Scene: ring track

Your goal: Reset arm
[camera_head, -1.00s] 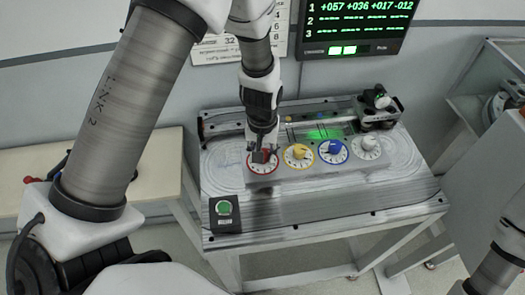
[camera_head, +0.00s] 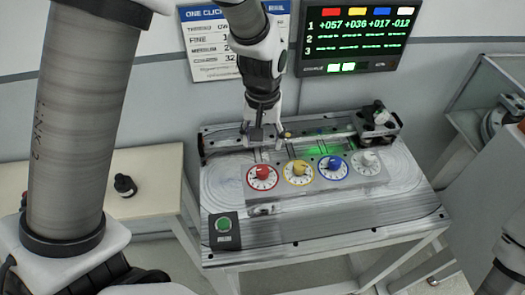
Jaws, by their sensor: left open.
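My left arm comes in from the left and bends down over the workbench (camera_head: 330,232). My left gripper (camera_head: 260,128) is open, with its fingers pointing down above the back left part of the bench, behind and apart from the red knob (camera_head: 262,171). The red knob stands on a white dial at the left end of a row. The yellow knob (camera_head: 299,167), the blue knob (camera_head: 334,164) and the white knob (camera_head: 368,159) follow to the right. My right gripper is out of view; only part of my right arm shows at the lower right edge.
A green button (camera_head: 223,224) on a black box sits at the bench's front left. A dark device (camera_head: 377,120) stands at the back right. A wall screen (camera_head: 355,36) shows +057, +036, +017, -012. A side table (camera_head: 150,192) at left holds a black object (camera_head: 124,185).

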